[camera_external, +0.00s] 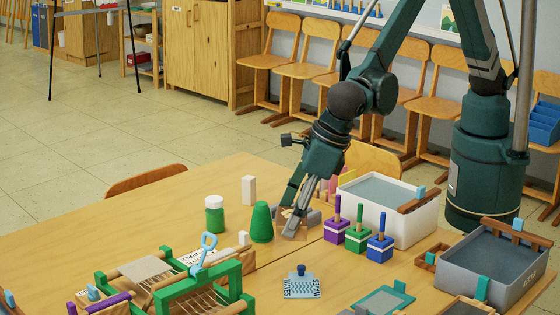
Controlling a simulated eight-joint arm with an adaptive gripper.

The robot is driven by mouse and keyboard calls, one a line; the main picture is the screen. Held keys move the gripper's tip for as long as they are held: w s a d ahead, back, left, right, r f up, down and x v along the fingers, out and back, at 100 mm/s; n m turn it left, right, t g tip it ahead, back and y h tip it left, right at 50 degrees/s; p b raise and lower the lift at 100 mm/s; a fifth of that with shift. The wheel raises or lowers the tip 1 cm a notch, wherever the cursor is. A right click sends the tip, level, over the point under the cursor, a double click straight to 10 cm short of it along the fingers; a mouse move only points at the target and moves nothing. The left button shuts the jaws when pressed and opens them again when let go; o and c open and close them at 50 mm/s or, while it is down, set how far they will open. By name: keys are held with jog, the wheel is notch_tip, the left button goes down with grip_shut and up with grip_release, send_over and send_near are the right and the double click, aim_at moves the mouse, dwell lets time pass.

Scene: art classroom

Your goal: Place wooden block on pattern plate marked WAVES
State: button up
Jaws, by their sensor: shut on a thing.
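My gripper (293,222) points down over the middle of the table, behind the WAVES plate. It is shut on a brown wooden block (287,213), mostly hidden by the fingers. I cannot tell whether the block touches the table. The pattern plate marked WAVES (303,290) lies flat near the front of the table. It is pale with dark wave lines and lettering, and a blue knob (301,270) stands at its back edge.
Purple, green and blue handled blocks (358,240) and a white tray (400,223) stand to the right. A green frame (205,288) is front left. The table's back left is clear.

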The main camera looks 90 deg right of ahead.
aim_at(303, 220)
jog(key=shift+s+a+r, duration=0.1)
jog(key=shift+s+a, duration=1)
jog(key=shift+s, duration=0.15)
notch_tip(303, 220, down, 6)
jog(key=b, duration=0.1)
jog(key=shift+f, duration=0.25)
jog(key=shift+f+b, duration=0.3)
jog(key=shift+f, duration=1.45)
jog(key=shift+f+b, duration=0.4)
jog(key=shift+f, duration=0.2)
jog(key=o, duration=1)
jog(key=shift+c, duration=0.2)
